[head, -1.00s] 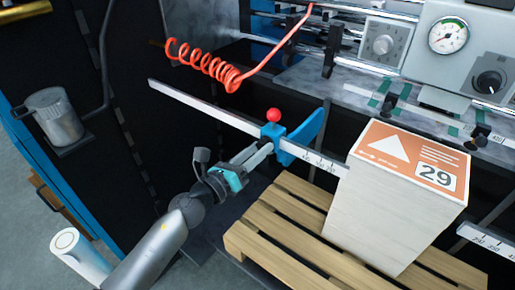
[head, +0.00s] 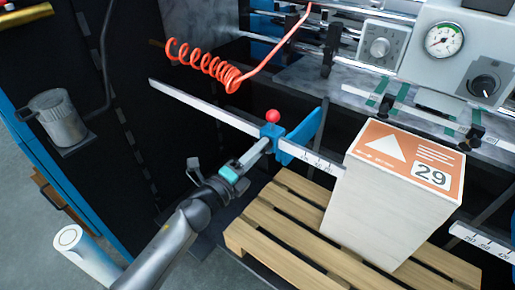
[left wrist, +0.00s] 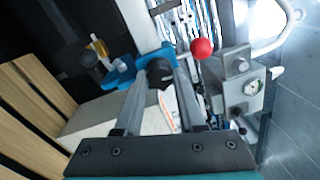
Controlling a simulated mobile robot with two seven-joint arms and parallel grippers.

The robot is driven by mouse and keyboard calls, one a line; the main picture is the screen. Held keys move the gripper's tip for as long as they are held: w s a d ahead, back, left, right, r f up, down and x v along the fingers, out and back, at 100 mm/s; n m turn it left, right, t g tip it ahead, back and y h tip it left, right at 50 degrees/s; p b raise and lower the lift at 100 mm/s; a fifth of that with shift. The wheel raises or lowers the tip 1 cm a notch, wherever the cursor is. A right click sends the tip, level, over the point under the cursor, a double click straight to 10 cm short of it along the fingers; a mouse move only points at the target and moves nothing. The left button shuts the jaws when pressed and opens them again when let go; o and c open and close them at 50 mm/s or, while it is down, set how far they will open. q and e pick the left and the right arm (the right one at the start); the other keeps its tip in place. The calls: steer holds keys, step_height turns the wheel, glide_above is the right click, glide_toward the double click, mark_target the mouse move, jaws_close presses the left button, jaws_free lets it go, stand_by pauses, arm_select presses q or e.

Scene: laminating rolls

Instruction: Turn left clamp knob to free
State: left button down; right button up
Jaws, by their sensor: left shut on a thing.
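A blue clamp (head: 272,131) with a red ball (head: 272,115) on top sits on the left end of a white ruled bar (head: 205,108). In the left wrist view, the clamp (left wrist: 118,75) is beyond the fingers, with the red ball (left wrist: 202,48) at upper right. My left gripper (head: 264,144) reaches up to the clamp's near side from below left. In the left wrist view, a dark round knob (left wrist: 159,72) lies between its fingertips, and the gripper is shut on it. The knob is mostly hidden in the head view. My right gripper is not in view.
A tall paper stack (head: 385,200) with an orange label marked 29 stands on a wooden pallet (head: 282,215) right of the clamp. A coiled red hose (head: 205,62) hangs above the bar. A machine panel with a gauge (head: 443,39) is at upper right.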

arm_select(q)
steer(key=shift+n, duration=0.7)
steer(key=c, duration=0.5)
jaws_free()
steer(key=shift+s, duration=0.1)
steer(key=b+v, duration=0.1)
steer(key=v, duration=1.4)
steer(key=shift+b, duration=0.35)
steer(key=shift+f, duration=0.1)
